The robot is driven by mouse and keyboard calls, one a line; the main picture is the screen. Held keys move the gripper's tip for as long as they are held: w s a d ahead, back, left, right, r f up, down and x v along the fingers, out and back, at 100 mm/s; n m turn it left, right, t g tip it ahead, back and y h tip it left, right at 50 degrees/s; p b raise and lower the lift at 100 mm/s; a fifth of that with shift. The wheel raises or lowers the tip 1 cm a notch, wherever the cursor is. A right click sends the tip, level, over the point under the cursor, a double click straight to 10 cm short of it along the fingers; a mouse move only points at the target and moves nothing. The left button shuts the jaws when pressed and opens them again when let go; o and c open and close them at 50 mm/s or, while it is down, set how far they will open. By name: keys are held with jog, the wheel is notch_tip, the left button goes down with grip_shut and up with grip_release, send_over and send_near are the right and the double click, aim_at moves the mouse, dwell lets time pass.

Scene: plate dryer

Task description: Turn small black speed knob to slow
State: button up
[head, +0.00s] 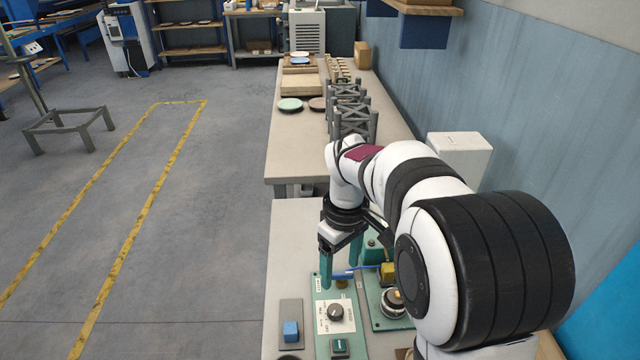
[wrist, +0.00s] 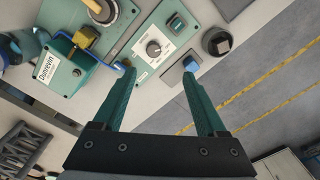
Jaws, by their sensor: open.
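The small black knob (head: 336,312) sits on a white dial label (head: 348,318) on a teal panel (head: 322,345). In the wrist view the knob (wrist: 153,48) shows just beyond my fingertips, with a light pointer mark; the label's words are too small to read. My gripper (head: 340,275) has two teal fingers spread apart with nothing between them. In the wrist view the gripper (wrist: 159,75) is short of the knob, and the knob lies ahead between the finger lines. No finger touches the knob.
A green square button (wrist: 175,22) sits on the same panel. A blue rocker (wrist: 190,65) is near the right fingertip. A blue rod and brass part are near the left fingertip. A larger knob (head: 393,303) and a yellow block (head: 388,271) stand to the right.

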aim_at(335, 309)
jog(key=shift+n, duration=0.6)
jog(key=f, duration=0.5)
jog(key=w+f, duration=0.1)
jog(key=f, duration=0.5)
jog(key=w+f, duration=0.1)
jog(key=f, duration=0.5)
jog(key=shift+w+f, duration=0.1)
grip_shut()
